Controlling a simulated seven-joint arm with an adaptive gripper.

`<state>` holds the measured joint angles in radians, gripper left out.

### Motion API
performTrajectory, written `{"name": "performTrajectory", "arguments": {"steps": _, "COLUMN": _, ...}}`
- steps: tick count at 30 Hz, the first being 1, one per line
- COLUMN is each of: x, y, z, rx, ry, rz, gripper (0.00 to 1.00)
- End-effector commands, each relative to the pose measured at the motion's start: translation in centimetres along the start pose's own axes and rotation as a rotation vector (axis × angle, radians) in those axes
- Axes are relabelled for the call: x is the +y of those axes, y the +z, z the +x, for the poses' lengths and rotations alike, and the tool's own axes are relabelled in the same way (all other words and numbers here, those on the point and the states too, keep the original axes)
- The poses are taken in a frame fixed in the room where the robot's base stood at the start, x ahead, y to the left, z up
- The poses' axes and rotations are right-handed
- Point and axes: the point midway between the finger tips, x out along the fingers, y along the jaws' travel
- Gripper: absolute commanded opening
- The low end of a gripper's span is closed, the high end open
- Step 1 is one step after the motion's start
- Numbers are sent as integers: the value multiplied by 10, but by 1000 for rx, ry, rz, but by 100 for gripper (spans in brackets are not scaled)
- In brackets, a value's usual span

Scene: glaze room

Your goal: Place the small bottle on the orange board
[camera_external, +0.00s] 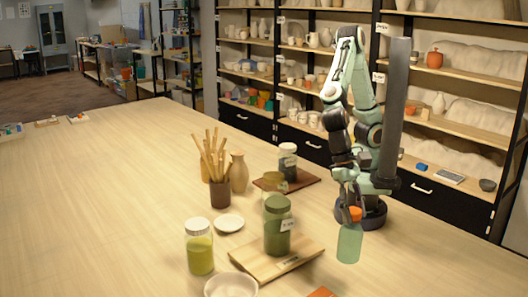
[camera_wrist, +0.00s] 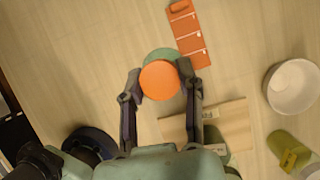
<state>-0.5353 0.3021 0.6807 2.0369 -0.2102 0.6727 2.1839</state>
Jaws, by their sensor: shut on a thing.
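The small bottle is pale green with an orange cap (camera_wrist: 159,80); its body (camera_external: 349,244) hangs upright below my gripper (camera_external: 352,210) in the external view. My gripper (camera_wrist: 161,88) is shut on it, one finger on each side near the cap. I cannot tell for sure whether its bottom clears the table. The orange board (camera_wrist: 190,40) lies flat, just beyond the bottle in the wrist view, with white marks across it. Only a corner of the board (camera_external: 322,292) shows at the bottom edge of the external view.
A wooden board (camera_external: 304,249) bears a large green jar (camera_external: 278,230) left of the bottle. A yellow-green jar (camera_external: 200,254), a white bowl (camera_external: 232,287) and a small white dish (camera_external: 229,223) stand farther left. A cup of sticks (camera_external: 220,192) stands behind. The right table corner is clear.

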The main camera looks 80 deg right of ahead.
Motion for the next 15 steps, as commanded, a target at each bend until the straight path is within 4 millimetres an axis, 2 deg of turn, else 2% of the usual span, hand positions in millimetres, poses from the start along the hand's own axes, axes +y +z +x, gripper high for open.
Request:
{"name": "performTrajectory", "arguments": {"steps": 1, "x": -11, "y": 7, "z": 11, "rx": -3, "ry": 6, "rz": -1, "gripper": 0}}
{"name": "performTrajectory", "arguments": {"steps": 6, "x": -34, "y": 8, "z": 49, "rx": 0, "ry": 4, "rz": 1, "gripper": 0}}
{"name": "performTrajectory", "arguments": {"steps": 15, "x": -51, "y": 9, "z": 75, "rx": 1, "ry": 0, "rz": 2, "gripper": 0}}
